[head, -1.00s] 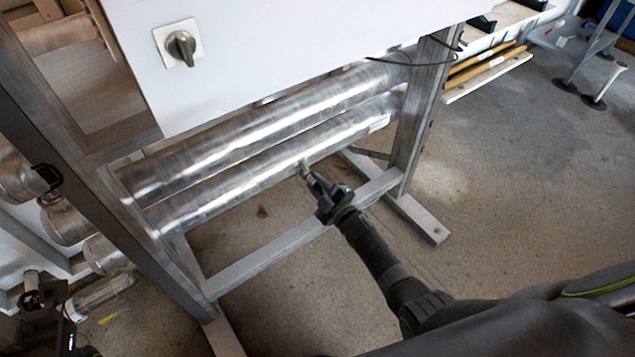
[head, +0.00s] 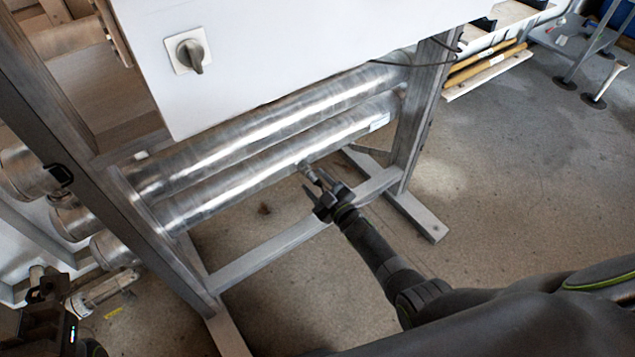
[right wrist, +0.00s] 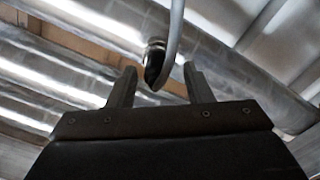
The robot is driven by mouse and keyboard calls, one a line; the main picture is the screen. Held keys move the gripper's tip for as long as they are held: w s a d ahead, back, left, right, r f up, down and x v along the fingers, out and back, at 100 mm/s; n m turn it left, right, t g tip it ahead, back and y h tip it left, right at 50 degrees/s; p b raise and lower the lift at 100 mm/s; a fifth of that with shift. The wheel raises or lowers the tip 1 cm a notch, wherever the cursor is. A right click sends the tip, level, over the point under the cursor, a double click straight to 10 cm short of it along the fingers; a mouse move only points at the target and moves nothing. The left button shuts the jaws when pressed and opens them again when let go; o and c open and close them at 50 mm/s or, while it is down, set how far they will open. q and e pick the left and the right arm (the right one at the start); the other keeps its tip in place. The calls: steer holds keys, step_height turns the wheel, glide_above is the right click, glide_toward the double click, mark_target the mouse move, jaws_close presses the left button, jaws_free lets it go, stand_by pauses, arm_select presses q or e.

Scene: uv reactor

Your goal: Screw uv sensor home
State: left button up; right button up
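The uv sensor (head: 310,173) is a small dark and metal plug on the underside of the lower front steel tube (head: 245,185). In the right wrist view the sensor (right wrist: 154,66) has a black body below a bright metal fitting on the tube, and a grey cable loops beside it. How deep it sits in the fitting I cannot tell. My right gripper (head: 320,188) is open just below the sensor. Its fingers (right wrist: 160,85) are apart, with the sensor just beyond the gap and not gripped. My left gripper (head: 42,288) is at the lower left, partly dark; its fingers are unclear.
A white cabinet (head: 270,50) with a rotary switch (head: 190,52) hangs above the tubes. The steel frame's leg (head: 425,130) and lower crossbar (head: 275,258) stand close to my right arm. A pipe fitting (head: 105,288) is near my left gripper.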

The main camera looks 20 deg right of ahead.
steer(key=shift+w+d, duration=0.1)
steer(key=shift+d, duration=0.05)
steer(key=shift+s+d, duration=0.1)
steer(key=shift+s, duration=0.1)
steer(key=p+v, duration=0.5)
steer(key=v, duration=1.2)
